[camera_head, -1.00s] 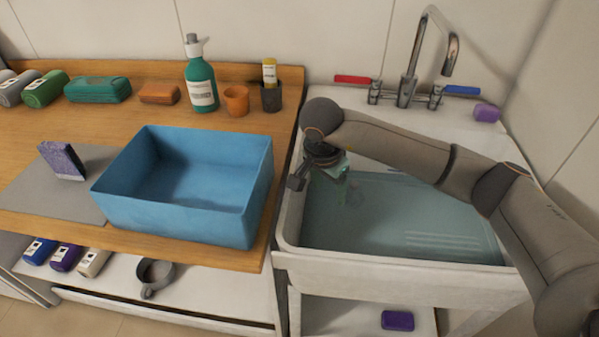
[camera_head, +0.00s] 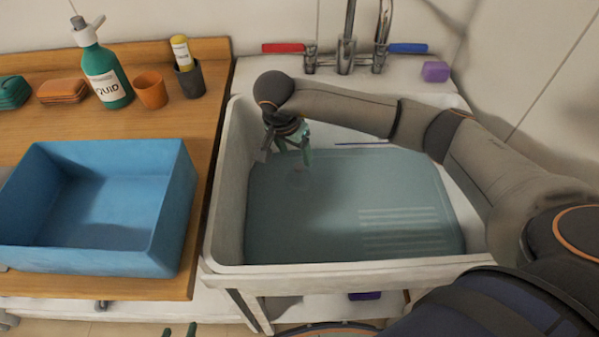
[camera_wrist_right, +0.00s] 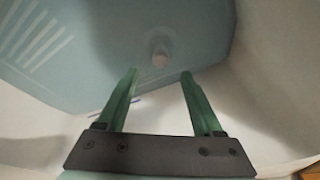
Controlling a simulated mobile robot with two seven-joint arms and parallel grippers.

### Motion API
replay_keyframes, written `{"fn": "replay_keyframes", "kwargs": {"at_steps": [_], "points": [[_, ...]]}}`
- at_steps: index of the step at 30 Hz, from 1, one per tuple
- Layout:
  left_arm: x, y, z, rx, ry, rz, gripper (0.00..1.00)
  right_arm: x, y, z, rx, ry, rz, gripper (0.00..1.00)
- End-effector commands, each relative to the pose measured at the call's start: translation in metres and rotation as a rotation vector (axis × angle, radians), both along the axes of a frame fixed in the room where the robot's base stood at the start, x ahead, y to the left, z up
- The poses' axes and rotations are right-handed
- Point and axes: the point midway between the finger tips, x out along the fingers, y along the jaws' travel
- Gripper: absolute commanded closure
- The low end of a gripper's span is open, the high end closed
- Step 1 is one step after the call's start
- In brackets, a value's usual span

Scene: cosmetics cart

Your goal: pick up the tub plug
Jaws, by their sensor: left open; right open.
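My right gripper (camera_wrist_right: 159,73) is open and empty, apart from the plug as far as I can tell. In the head view my right gripper (camera_head: 292,157) points down into the left part of the basin (camera_head: 340,269), and the plug there is faint under the water. My left gripper (camera_head: 179,331) shows only its open fingertips at the bottom edge.
A blue bin (camera_head: 100,262) stands on the wooden counter to the left. The tap (camera_head: 345,50) with a red handle (camera_head: 283,48) and a blue handle (camera_head: 408,48), and a purple block (camera_head: 436,71), are behind.

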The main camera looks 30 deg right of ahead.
Motion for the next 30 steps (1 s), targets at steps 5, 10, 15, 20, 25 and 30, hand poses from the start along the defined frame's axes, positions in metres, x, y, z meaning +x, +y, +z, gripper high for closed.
{"fn": "replay_keyframes", "kwargs": {"at_steps": [5, 10, 15, 20, 25, 30], "points": [[0.000, 0.000, 0.000, 0.000, -0.001, -0.001, 0.42, 0.003, -0.005, -0.022, 0.001, 0.000, 0.000, 0.32], [0.000, 0.000, 0.000, 0.000, -0.001, -0.001, 0.42, 0.004, -0.007, -0.035, 0.002, 0.001, -0.001, 0.32], [0.001, 0.000, 0.001, 0.000, -0.001, -0.001, 0.42, 0.006, -0.012, -0.061, 0.001, 0.002, -0.002, 0.32], [0.001, 0.000, 0.000, 0.000, -0.001, -0.001, 0.42, 0.010, -0.015, -0.075, 0.002, -0.001, 0.000, 0.32], [0.001, 0.000, 0.000, 0.000, -0.001, -0.001, 0.42, 0.010, -0.015, -0.076, 0.001, -0.002, 0.001, 0.32], [0.001, 0.000, 0.000, 0.001, 0.000, -0.001, 0.42, 0.010, -0.015, -0.076, 0.001, -0.002, 0.001, 0.43]]}}
